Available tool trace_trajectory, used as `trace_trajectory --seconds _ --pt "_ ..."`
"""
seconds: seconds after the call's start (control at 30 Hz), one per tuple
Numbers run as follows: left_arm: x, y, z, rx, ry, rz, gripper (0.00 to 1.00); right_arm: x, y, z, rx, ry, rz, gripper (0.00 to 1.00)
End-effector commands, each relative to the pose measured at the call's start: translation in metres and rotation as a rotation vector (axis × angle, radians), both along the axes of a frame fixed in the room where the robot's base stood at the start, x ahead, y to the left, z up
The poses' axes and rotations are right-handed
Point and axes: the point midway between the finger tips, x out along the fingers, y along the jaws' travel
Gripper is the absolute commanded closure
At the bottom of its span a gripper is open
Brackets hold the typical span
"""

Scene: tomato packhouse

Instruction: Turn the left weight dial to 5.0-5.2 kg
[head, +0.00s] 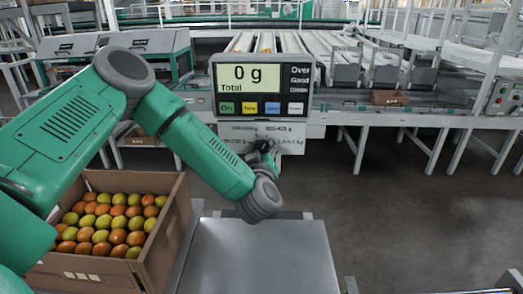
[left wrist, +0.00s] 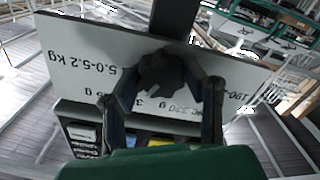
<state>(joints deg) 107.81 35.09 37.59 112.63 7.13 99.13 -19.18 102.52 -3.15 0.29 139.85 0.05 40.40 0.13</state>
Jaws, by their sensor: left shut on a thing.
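A white label plate (head: 285,134) hangs under the scale display (head: 262,86), which reads 0 g Total. My left gripper (head: 262,153) is at this plate and hides the dial in the head view. In the left wrist view, the black dial knob (left wrist: 166,76) sits between the two fingers of my left gripper (left wrist: 168,86), which is shut on it. The plate (left wrist: 85,60) appears upside down there, with 5.0-5.2 kg at the left and other ranges partly covered. I cannot tell which range the dial points to. My right gripper is not in view.
A cardboard box (head: 165,232) of red and yellow-green tomatoes stands at the left beside my left arm. A bare metal scale platform (head: 262,260) lies in front of the display. Conveyor lines (head: 400,119) run behind.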

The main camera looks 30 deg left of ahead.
Motion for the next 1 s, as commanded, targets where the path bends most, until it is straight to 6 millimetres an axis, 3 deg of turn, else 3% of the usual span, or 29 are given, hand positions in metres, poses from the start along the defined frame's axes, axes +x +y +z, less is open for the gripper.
trace_trajectory --seconds 0.37,0.7,1.0 --pt "-0.001 0.001 0.0 0.145 0.096 0.001 0.91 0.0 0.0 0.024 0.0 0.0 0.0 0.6" --pt "-0.001 0.0 0.0 0.405 0.252 -0.001 0.91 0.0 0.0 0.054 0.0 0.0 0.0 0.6" --pt "0.0 0.0 -0.001 0.604 0.373 0.001 0.91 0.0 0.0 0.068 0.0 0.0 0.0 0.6"
